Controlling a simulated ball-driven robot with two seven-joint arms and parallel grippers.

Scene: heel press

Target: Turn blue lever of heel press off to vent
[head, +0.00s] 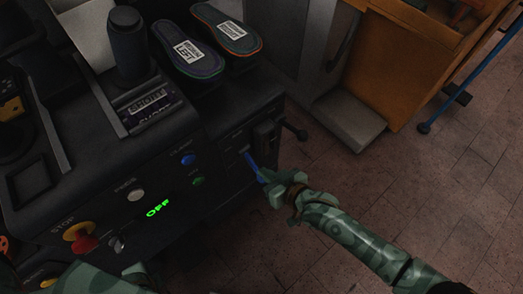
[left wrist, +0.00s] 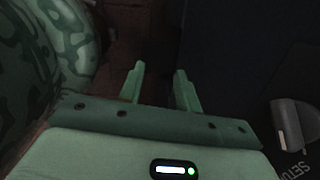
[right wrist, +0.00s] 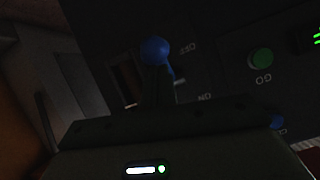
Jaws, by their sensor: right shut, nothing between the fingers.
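The blue lever (head: 252,164) sticks out from the front of the dark heel press (head: 215,150), right of the blue and green buttons. My right gripper (head: 266,177) is at the lever's outer end in the head view, shut with nothing between its fingers. In the right wrist view the lever's round blue knob (right wrist: 154,51) shows just beyond the shut fingers (right wrist: 159,88); whether they touch it I cannot tell. My left gripper (left wrist: 158,82) is open and empty in the left wrist view, beside a dark surface.
The press panel has a blue button (head: 188,159), a green button (head: 198,181), a green OFF display (head: 158,208) and a red stop knob (head: 83,242). Two insoles (head: 188,50) lie on top.

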